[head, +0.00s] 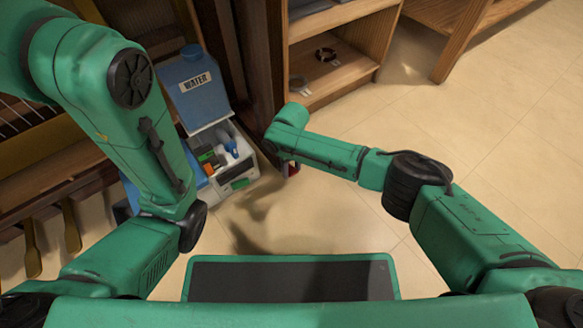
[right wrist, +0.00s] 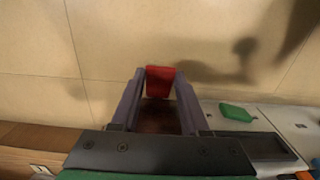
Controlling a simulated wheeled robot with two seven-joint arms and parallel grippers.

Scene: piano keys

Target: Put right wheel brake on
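My right arm reaches to the middle of the head view, and my right gripper (head: 291,167) points down there, mostly hidden behind its own wrist. A small red piece, which looks like the wheel brake, shows in the right wrist view (right wrist: 160,78) between the two fingertips of the right gripper (right wrist: 160,88). The fingers stand apart on either side of it; whether they touch it I cannot tell. A dark brown part (right wrist: 160,117) lies between the fingers below the red piece. My left gripper is not in view.
A wooden shelf (head: 335,78) stands behind. The piano's wooden side (head: 60,150) is at left. The tiled floor (head: 480,130) at right is clear.

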